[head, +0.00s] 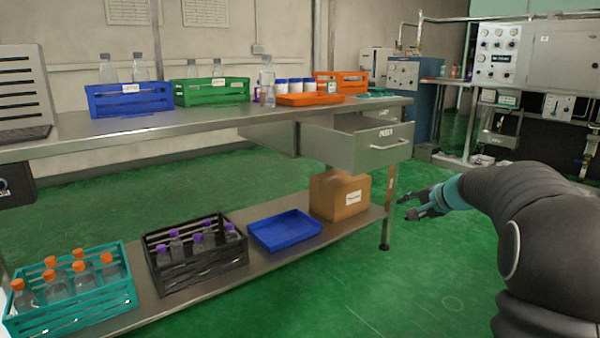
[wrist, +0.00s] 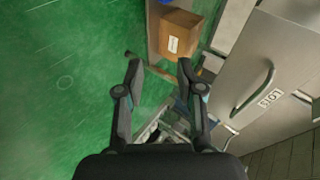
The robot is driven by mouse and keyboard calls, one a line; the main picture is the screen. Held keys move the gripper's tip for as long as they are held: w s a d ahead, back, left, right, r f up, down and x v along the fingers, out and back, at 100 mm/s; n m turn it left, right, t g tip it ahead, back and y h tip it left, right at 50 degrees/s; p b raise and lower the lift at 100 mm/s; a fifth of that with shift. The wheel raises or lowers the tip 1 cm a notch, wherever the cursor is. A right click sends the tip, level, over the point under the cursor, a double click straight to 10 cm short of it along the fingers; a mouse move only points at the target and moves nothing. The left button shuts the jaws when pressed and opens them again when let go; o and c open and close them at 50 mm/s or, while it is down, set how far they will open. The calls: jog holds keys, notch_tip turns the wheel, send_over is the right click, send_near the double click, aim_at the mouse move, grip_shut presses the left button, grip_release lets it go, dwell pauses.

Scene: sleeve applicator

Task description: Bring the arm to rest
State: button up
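My gripper (head: 418,203) is at the right of the head view, out past the right end of the bench and in front of the open drawer (head: 358,143). In the wrist view my gripper (wrist: 164,82) has its two dark fingers spread apart with nothing between them. The green floor and part of the bench's lower end show beyond the fingers. My arm reaches in from the right edge of the head view, bent, with the gripper pointing left.
The steel bench (head: 120,124) holds a blue crate (head: 130,100), a green crate (head: 211,92) and an orange tray (head: 310,99). Its lower shelf (head: 190,297) carries a teal crate (head: 75,310), black crate (head: 197,268), blue tray (head: 285,231) and cardboard box (head: 338,196). Green floor (head: 440,280) is clear below my gripper.

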jog(key=s+a+f+n+g+h+p, duration=0.1)
jog(key=s+a+n+g+p, duration=0.2)
jog(key=s, duration=1)
jog(key=s+a+n+g+h+p, duration=0.15)
jog(key=s+a+n, duration=0.3)
jog(key=s, duration=0.85)
jog(key=s+a+f+n+g+h+p, duration=0.15)
jog(key=s+a, duration=0.25)
jog(key=s, duration=1)
jog(key=r, duration=0.1)
jog(key=s+a+r+n+t+p, duration=0.1)
jog(key=r, duration=0.1)
jog(key=s+a+r+n+p, duration=0.1)
jog(key=shift+s+a+r+t, duration=0.1)
jog(key=shift+a+r+t, duration=0.15)
jog(key=shift+r+t, duration=0.05)
